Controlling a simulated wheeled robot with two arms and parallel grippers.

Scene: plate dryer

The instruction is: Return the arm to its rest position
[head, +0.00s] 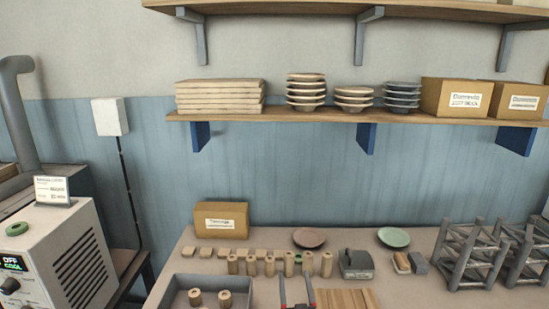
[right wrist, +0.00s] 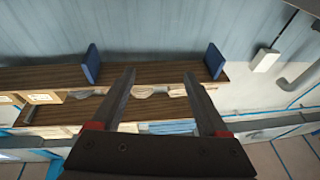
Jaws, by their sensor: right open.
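My right gripper (head: 296,279) shows at the bottom edge of the head view, over the table. Its two fingers point up in the picture and stand apart, with red at their bases. In the right wrist view the same gripper (right wrist: 158,78) is open, with nothing between its fingers. Behind the fingers there lies the wall shelf (right wrist: 60,78) with its blue brackets. The rest of the right arm is out of the picture. My left gripper is not in view.
A white machine (head: 65,250) stands left. Loaded shelves (head: 340,120) hang above.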

